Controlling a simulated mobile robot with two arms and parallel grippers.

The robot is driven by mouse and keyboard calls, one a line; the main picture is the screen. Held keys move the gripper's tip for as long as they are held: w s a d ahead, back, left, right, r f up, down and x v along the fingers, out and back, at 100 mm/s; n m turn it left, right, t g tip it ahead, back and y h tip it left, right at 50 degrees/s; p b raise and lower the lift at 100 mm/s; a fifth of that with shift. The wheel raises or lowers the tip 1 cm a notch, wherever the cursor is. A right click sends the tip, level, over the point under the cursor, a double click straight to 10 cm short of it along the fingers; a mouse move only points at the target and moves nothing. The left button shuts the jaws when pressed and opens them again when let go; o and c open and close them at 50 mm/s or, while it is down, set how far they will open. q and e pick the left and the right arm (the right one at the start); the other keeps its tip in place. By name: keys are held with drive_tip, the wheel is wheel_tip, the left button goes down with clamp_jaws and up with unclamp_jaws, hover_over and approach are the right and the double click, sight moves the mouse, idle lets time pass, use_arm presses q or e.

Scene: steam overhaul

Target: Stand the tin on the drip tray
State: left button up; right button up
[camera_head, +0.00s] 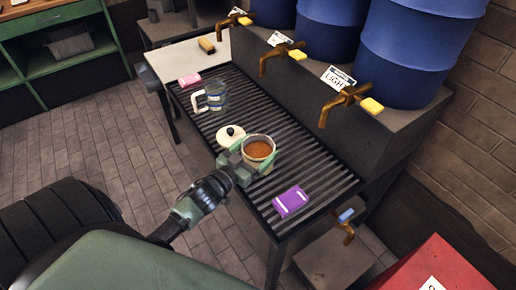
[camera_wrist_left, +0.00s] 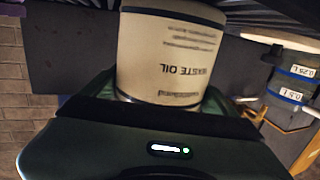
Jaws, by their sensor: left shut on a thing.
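The tin (camera_head: 259,148) is open-topped, cream, and holds orange-brown content; it looks upright. My left gripper (camera_head: 250,160) is shut on it from the near side. In the left wrist view the tin (camera_wrist_left: 168,50) shows "WASTE OIL" upside down, between the green fingers. The drip tray (camera_head: 318,168) appears to be the dark slatted grate along the bench, below the barrel taps. The tin is over the middle of the grate, close to the slats; I cannot tell whether its base touches. My right gripper is not in view.
A cream lid with black knob (camera_head: 231,135) is just left of the tin. A clear jug (camera_head: 212,97), pink block (camera_head: 189,79) and purple block (camera_head: 290,202) are on the bench. Brass taps (camera_head: 345,100) overhang the back.

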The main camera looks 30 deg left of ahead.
use_arm(q)
drive_tip(key=o, duration=1.9)
drive_tip(key=s, duration=0.8)
drive_tip(key=s+a+b, duration=0.1)
drive_tip(key=s, duration=0.3)
drive_tip(key=shift+r, duration=0.4)
